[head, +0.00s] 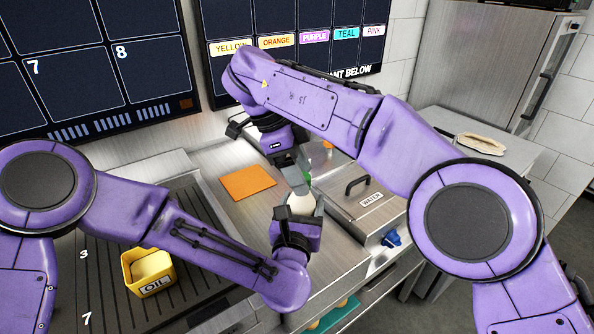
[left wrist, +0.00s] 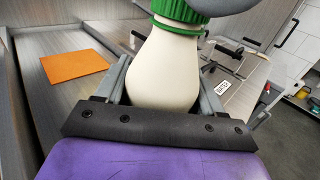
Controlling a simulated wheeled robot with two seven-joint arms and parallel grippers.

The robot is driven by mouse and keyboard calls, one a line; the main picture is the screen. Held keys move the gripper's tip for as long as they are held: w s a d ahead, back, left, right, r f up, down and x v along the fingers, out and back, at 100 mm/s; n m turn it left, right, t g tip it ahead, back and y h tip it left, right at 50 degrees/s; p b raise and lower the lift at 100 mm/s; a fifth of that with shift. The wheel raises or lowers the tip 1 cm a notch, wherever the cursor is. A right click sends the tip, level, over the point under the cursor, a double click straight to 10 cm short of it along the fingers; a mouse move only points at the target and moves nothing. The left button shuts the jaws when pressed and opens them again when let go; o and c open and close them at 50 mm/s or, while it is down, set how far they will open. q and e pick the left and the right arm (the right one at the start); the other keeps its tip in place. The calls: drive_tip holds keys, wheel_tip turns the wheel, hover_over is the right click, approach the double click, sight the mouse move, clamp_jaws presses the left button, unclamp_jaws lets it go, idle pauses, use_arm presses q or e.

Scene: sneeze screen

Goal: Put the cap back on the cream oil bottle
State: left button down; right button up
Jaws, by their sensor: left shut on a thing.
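The cream oil bottle (head: 301,203) is upright over the counter; its rounded body fills the middle of the left wrist view (left wrist: 165,72). My left gripper (head: 298,208) is shut on the bottle's body from the front, one finger on each side. A green ribbed cap (left wrist: 182,10) is at the top of the bottle's neck, with a green ring just below it. My right gripper (head: 293,176) comes from above at the cap, and a grey part of it overlaps the cap's right side. Whether its fingers grip the cap is hidden. The cap's top is out of the left wrist view.
An orange square (head: 248,182) lies on the counter left of the bottle. A yellow OIL container (head: 138,288) stands on the dark ribbed surface. A lidded section labelled WATER (head: 371,200) is close on the right. The board with colour labels (head: 230,47) stands behind.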

drive_tip(key=shift+a, duration=0.1)
wheel_tip(320, 180, up, 4)
drive_tip(key=shift+a+r, duration=0.1)
drive_tip(key=shift+r, duration=0.05)
drive_tip(key=shift+c, duration=0.4)
drive_tip(key=shift+d, duration=0.35)
drive_tip(key=r+y, duration=0.2)
drive_tip(key=y, duration=0.1)
drive_tip(key=shift+d+r+m+y, duration=0.15)
drive_tip(key=shift+d+m+y, duration=0.15)
drive_tip(key=shift+d+m, duration=0.1)
drive_tip(key=shift+s+a+r+y, duration=0.1)
drive_tip(key=shift+r+y, duration=0.3)
drive_tip(key=shift+r, duration=0.05)
drive_tip(key=shift+a, duration=0.1)
drive_tip(key=shift+f, duration=0.1)
